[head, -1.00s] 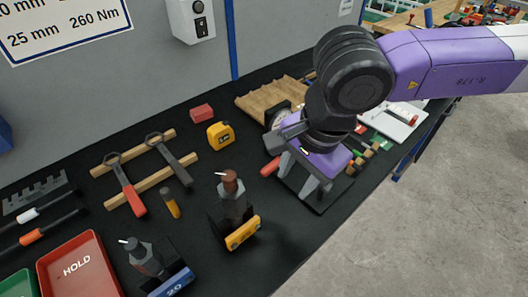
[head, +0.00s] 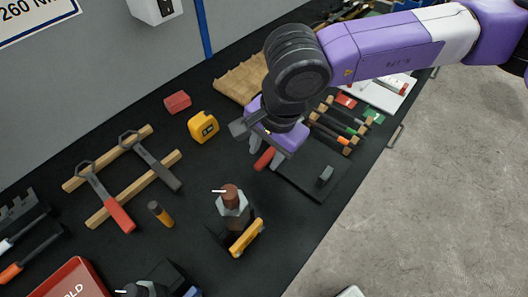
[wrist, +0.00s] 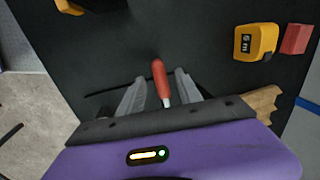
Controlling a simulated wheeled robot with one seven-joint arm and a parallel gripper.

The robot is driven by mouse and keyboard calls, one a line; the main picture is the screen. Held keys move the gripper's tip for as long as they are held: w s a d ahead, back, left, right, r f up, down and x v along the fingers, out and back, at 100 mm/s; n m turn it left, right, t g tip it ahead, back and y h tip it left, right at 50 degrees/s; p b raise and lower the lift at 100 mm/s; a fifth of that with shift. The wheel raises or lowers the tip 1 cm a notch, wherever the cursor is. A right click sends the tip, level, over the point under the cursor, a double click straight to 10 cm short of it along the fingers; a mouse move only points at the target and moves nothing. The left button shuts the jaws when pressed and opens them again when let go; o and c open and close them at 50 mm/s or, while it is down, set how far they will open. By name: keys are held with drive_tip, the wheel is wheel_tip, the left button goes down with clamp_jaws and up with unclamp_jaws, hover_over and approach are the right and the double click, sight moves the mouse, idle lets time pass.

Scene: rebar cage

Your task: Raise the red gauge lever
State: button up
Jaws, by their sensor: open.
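The red gauge lever (head: 264,159) shows in the head view as a short red grip low over the black bench, just below my gripper (head: 269,154). In the wrist view the red lever (wrist: 160,80) lies between the two grey fingers of my gripper (wrist: 160,77), with a pale shank running back towards the palm. The fingers are open, with a gap visible on each side of the lever. I cannot tell their exact height relative to it. The gauge body is hidden behind my gripper and wrist.
A black plate with a small grey block (head: 324,176) lies right of the gripper. A yellow tape measure (head: 203,127) and a red block (head: 177,103) sit to the left. Bare bench lies between.

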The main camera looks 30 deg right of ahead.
drive_tip(key=shift+w+f, duration=0.15)
drive_tip(key=shift+f, duration=0.8)
drive_tip(key=shift+c, duration=0.3)
clamp_jaws()
idle(0.5)
